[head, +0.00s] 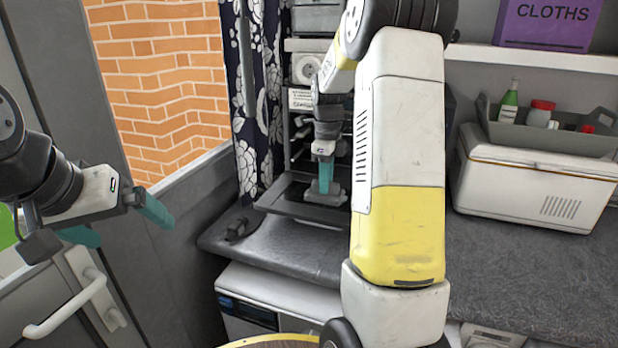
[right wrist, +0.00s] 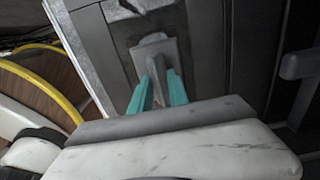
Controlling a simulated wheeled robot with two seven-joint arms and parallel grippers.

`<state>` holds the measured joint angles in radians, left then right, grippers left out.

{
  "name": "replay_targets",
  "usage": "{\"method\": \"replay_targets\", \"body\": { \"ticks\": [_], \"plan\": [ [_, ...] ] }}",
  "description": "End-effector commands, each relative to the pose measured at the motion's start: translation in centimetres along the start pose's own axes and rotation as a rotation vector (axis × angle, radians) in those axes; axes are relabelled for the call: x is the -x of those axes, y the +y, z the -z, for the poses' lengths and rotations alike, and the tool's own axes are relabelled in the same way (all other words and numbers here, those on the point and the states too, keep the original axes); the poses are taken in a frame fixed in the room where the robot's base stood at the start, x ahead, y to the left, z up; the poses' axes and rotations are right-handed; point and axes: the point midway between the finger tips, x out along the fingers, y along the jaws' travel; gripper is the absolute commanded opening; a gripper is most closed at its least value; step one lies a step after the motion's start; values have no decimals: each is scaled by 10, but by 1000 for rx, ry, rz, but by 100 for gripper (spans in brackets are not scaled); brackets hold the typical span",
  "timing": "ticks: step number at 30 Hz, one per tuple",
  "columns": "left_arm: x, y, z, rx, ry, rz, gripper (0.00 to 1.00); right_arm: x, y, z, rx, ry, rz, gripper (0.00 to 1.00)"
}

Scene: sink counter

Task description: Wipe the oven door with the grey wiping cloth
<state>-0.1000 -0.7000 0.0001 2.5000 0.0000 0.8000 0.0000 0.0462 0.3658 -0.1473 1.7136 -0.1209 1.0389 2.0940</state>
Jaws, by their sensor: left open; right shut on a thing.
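The oven door (head: 275,204) appears as a dark, flat panel folded down in front of the oven opening, beyond the counter edge. My right gripper (head: 324,176) points down over it, with teal fingers shut on the grey wiping cloth (head: 331,198). The cloth is a small grey pad that appears to rest on the door; I cannot tell how firmly it touches. In the right wrist view the cloth (right wrist: 154,48) shows between the fingers (right wrist: 158,88) against a dark panel. My right arm hides part of the door. My left gripper (head: 116,222) is open and empty at the left.
A dark grey counter (head: 500,260) runs across the right, with a white cool box (head: 530,185) and a grey caddy of bottles (head: 545,135). A purple cloths box (head: 548,22) is on a shelf. A patterned curtain (head: 260,90) hangs left of the oven. A white door handle (head: 75,308) is below my left gripper.

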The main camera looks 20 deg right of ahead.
Motion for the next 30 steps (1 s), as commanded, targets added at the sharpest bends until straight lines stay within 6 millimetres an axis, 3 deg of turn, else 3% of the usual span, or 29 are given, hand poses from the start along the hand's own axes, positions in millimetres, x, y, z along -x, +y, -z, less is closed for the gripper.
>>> {"method": "replay_targets", "body": {
  "ticks": [16,24,30],
  "plan": [
    [0,0,0,0,0,0,100,-1,-1,0,0,1,-1,0],
    [0,0,0,0,0,0,100,-2,-21,0,0,1,0,0],
    [0,0,0,0,0,0,100,0,-20,1,0,1,0,0]
  ]
}}
